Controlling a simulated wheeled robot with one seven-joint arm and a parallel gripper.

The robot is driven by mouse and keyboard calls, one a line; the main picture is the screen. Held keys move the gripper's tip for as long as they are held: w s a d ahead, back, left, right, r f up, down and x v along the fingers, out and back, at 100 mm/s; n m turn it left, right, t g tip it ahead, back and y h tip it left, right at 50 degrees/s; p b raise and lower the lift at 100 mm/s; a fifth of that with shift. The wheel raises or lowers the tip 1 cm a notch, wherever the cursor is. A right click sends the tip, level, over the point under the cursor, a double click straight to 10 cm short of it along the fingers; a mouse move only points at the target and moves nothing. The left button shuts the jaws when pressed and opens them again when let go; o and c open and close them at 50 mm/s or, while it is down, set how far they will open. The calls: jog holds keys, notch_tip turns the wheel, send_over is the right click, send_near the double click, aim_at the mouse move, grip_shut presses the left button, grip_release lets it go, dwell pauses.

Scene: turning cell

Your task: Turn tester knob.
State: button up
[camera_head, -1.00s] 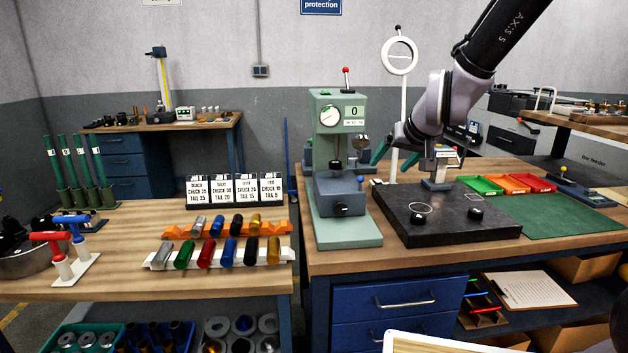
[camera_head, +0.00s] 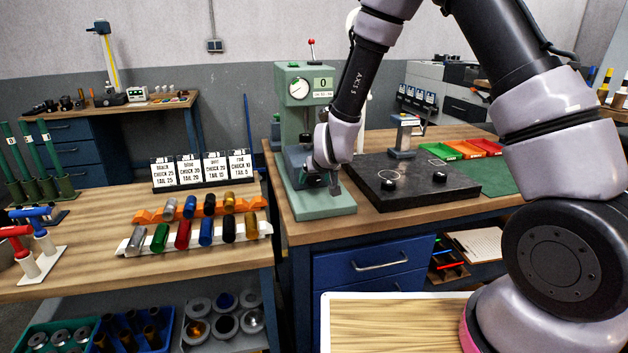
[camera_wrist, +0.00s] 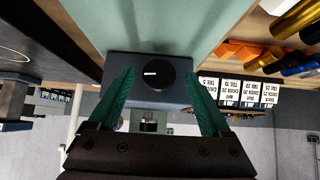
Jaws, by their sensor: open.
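The green tester (camera_head: 291,85) stands on the right bench, with a dial and a display reading 0. In the wrist view its dark block (camera_wrist: 120,64) carries a round black knob (camera_wrist: 166,74) with a white pointer mark pointing left in the picture. My gripper (camera_wrist: 159,72) is open, with one teal finger on each side of the knob and nothing held. A gap shows between each finger and the knob; I cannot tell the depth between them. In the head view my gripper (camera_head: 335,184) is at the front of the tester, and my wrist hides the knob.
A black plate (camera_head: 440,180) with two small black knobs lies right of the tester. Coloured trays (camera_head: 467,149) stand behind it. On the left bench are racks of coloured cylinders (camera_head: 183,235) and label cards (camera_head: 213,168). A wood-topped surface (camera_head: 390,325) is in the foreground.

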jog(key=shift+w+a+f, duration=0.1)
jog(key=shift+w+f, duration=0.35)
jog(key=shift+w, duration=0.05)
grip_shut()
jog(key=shift+d+m+y, duration=0.25)
jog(key=shift+m+y, duration=0.05)
jog(key=shift+y, duration=0.3)
jog(key=shift+a+m+g+y, duration=0.1)
jog(key=shift+m+g+y, duration=0.25)
jog(key=shift+y, duration=0.35)
grip_release()
